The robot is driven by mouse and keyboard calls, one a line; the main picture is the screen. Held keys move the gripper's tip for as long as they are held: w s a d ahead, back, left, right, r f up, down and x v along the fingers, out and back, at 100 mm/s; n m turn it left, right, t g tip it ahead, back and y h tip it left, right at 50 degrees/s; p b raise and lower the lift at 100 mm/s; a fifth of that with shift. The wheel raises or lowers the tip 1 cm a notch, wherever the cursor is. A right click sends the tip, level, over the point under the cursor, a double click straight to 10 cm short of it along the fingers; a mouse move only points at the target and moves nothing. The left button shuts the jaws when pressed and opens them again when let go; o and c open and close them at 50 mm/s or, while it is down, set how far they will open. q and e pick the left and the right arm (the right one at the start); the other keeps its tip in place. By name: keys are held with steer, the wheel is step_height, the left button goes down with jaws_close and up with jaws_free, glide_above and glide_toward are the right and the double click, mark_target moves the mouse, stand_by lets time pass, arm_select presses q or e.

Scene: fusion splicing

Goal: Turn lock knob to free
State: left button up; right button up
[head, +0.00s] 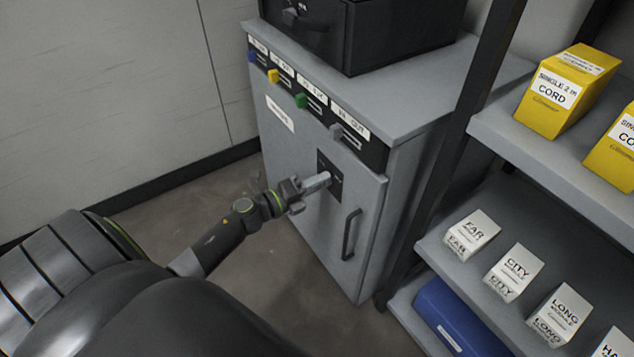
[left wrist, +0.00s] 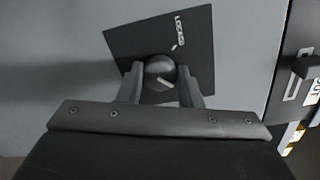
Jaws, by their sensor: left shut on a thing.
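The lock knob (left wrist: 160,72) is a round dark knob with a pale pointer mark, on a black square plate (left wrist: 195,40) that bears the word "LOCKED". The plate also shows in the head view (head: 335,188) on the front of the grey cabinet door (head: 300,205). My left gripper (head: 322,181) reaches the plate in the head view. In the left wrist view my left gripper (left wrist: 161,82) has a finger on each side of the knob and is shut on it. The pointer mark slants and does not line up with the mark beside the word. My right gripper is out of view.
A vertical door handle (head: 350,234) stands out right of the plate. Coloured sliders, such as a green one (head: 301,101), run along the cabinet's top edge. A black box (head: 365,35) sits on top. A shelf (head: 590,180) with yellow and white boxes stands at the right.

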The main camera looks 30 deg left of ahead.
arm_select(q)
steer(key=o, duration=1)
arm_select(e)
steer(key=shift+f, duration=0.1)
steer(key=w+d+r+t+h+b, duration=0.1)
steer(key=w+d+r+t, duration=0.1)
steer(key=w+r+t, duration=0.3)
arm_select(q)
steer(key=v, duration=1.7)
steer(key=shift+s+a+p, duration=0.15)
steer(key=shift+p, duration=0.2)
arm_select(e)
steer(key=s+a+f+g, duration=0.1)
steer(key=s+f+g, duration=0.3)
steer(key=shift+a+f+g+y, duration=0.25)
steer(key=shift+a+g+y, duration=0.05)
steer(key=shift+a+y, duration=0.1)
